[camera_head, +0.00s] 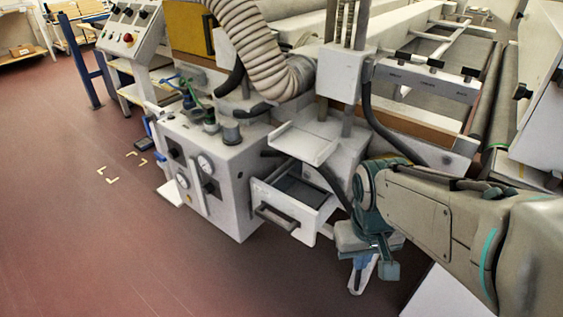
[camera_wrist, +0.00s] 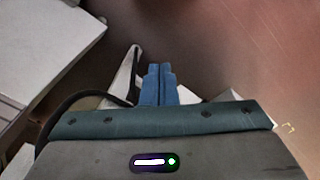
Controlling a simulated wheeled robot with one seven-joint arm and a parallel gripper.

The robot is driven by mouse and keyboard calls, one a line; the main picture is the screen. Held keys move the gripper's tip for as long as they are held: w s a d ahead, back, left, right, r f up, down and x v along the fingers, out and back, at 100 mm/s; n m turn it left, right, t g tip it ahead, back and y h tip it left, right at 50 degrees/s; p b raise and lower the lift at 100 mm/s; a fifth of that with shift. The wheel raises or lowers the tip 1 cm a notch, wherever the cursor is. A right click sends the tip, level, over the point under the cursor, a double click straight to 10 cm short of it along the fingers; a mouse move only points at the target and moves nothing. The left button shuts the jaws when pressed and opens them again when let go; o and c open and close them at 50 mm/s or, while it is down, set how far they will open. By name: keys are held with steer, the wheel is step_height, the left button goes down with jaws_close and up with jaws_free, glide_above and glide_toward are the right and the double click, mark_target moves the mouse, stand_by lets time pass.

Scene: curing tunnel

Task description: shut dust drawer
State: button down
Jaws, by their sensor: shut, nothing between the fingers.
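The dust drawer (camera_head: 292,207) is a light grey drawer that stands pulled out from the machine, with its inside showing from above. Its dark bar handle (camera_head: 277,217) is on the front face. My gripper (camera_head: 360,272) is to the right of the drawer and lower in the picture, apart from it, pointing down. In the wrist view, its blue fingers (camera_wrist: 160,72) are together with nothing between them. A pale flat surface shows at the upper left of the wrist view; I cannot tell whether it is the drawer.
A grey cabinet with gauges (camera_head: 205,163) stands left of the drawer. A small shelf (camera_head: 302,143) juts out above it. A ribbed hose (camera_head: 250,45) and dark cables hang nearby. The reddish floor (camera_head: 90,230) is open at the left and front.

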steer(key=w+a+f+n+g+h, duration=0.1)
steer(key=w+f+n+g+h, duration=0.15)
steer(key=f+n+h, duration=0.35)
steer(key=n+t+h, duration=0.4)
steer(key=n+t, duration=1.2)
steer(key=n, duration=0.5)
glide_toward(288, 203)
steer(key=b+x, duration=0.1)
steer(key=x, duration=0.6)
steer(key=shift+b, duration=0.3)
